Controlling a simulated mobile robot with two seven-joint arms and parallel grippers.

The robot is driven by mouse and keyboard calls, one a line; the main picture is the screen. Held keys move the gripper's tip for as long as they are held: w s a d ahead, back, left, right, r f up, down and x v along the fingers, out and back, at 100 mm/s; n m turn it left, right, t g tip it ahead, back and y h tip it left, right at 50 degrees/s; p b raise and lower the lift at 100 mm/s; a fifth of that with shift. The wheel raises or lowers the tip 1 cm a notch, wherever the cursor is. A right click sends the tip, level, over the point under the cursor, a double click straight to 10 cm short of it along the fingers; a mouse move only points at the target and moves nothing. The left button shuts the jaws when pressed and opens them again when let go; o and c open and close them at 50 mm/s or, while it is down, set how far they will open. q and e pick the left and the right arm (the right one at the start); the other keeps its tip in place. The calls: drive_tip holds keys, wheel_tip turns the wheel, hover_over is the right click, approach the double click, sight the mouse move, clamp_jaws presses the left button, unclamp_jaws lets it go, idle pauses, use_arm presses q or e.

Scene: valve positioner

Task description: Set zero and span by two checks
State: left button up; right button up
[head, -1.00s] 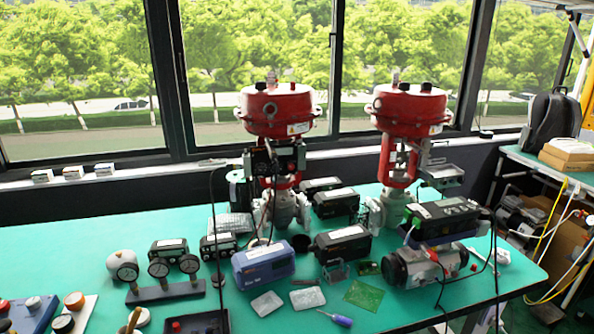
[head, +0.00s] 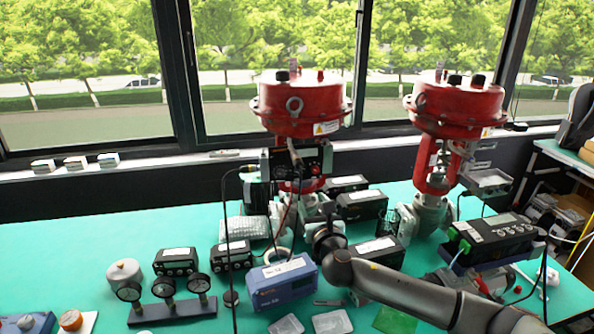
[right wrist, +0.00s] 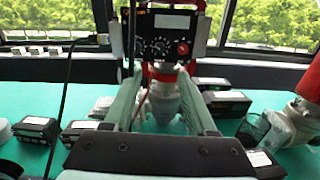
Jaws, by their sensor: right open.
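The valve positioner (head: 300,162), a dark box with knobs, a small display and a white label, is mounted on the left red control valve (head: 302,103). It also shows in the right wrist view (right wrist: 160,40), straight ahead. My right gripper (right wrist: 159,78) is open and empty, its two fingers pointing toward the positioner from just below its front. Whether the fingertips touch it I cannot tell. In the head view my right arm comes in from the lower right and hides part of the bench below the valve. My left gripper is out of view.
A blue calibrator-like box (head: 283,281) sits on the green bench, near gauges on a stand (head: 167,287). A second red valve (head: 455,105) stands to the right. Dark cables hang beside the positioner. Several black boxes crowd the bench; its left back is clear.

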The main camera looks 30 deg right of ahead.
sight(299, 173)
drive_tip(key=b+x, duration=0.1)
drive_tip(key=x, duration=1.1)
drive_tip(key=shift+a+r, duration=0.1)
drive_tip(key=shift+c, duration=0.2)
clamp_jaws()
idle(0.4)
